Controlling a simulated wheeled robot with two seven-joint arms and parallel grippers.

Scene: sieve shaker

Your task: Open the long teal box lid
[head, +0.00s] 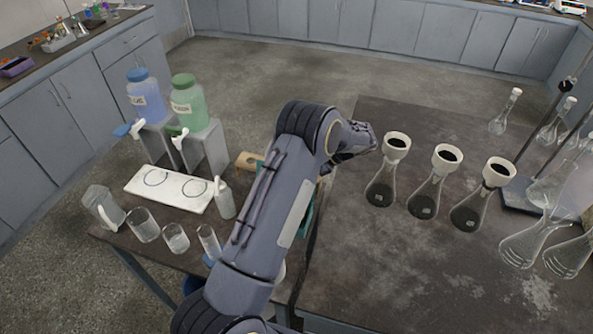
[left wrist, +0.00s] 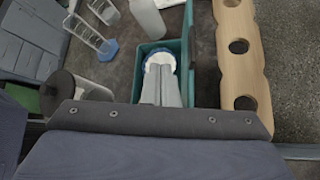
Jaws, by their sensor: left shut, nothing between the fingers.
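The long teal box (left wrist: 140,72) is in the left wrist view, in front of my left gripper. Its inside shows, with a white round thing with a blue edge in it. A dark teal panel (left wrist: 206,60), which looks like the lid, stands up along the box's right side. My left gripper (left wrist: 161,80) is shut and empty, its fingertips over the box opening; I cannot tell if they touch anything. In the head view my left arm hides most of the box, and only a teal strip (head: 307,214) shows beside it. My right gripper is not in view.
A wooden rack with holes (left wrist: 238,45) lies beside the panel. Glass beakers (head: 143,225), a white tray (head: 140,184) and blue (head: 147,96) and green (head: 188,103) jugs share the left table. Flasks with funnels (head: 427,188) stand on the right table.

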